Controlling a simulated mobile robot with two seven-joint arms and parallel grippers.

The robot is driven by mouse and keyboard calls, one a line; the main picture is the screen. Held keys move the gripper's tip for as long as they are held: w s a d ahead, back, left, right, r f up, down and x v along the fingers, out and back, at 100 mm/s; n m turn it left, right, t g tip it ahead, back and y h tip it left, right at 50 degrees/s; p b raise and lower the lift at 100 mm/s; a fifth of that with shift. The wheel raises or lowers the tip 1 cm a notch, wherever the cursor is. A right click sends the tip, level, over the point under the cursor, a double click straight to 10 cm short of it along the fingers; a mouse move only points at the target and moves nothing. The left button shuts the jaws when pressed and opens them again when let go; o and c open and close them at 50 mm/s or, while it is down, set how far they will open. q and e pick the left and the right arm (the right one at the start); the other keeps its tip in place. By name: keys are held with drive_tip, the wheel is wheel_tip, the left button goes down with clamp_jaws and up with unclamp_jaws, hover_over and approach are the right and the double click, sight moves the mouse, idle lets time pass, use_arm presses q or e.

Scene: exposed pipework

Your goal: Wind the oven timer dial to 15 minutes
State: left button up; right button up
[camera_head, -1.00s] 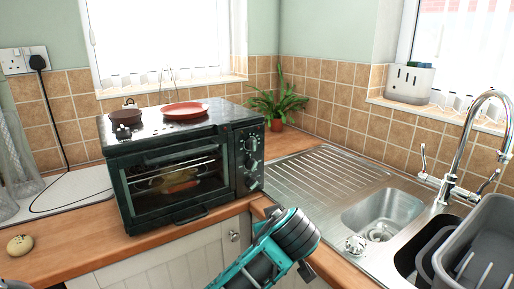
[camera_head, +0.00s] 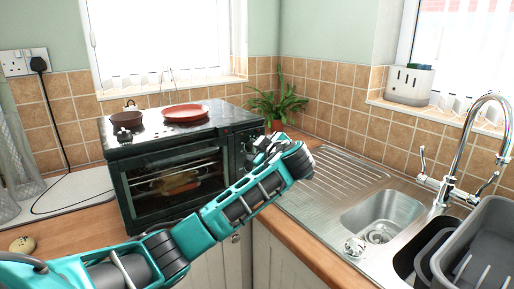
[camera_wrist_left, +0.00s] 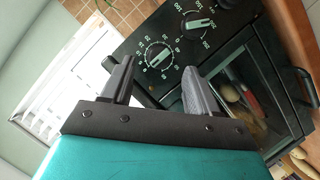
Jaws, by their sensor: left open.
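The black toaster oven (camera_head: 172,185) stands on the wooden counter with its knob column at the right of its front. In the left wrist view, the timer dial (camera_wrist_left: 158,56) is a black knob with a pale bar, ringed by white minute numbers. My left gripper (camera_wrist_left: 159,90) is open and empty, its two fingers spread just short of the dial, which shows between and beyond the tips. They look apart from it. In the head view, my left gripper (camera_head: 262,150) is in front of the knob panel and hides most of it. My right gripper is out of view.
A temperature knob (camera_wrist_left: 198,22) sits close to the timer dial. A red plate (camera_head: 186,112) and a small dark pan (camera_head: 127,118) are on the oven's top. A potted plant (camera_head: 281,103) stands behind right. The sink (camera_head: 378,215) is at the right.

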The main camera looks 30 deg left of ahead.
sight(255, 149)
use_arm(q)
drive_tip(key=shift+x, duration=1.75)
drive_tip(key=shift+c, duration=0.3)
drive_tip(key=c, duration=1)
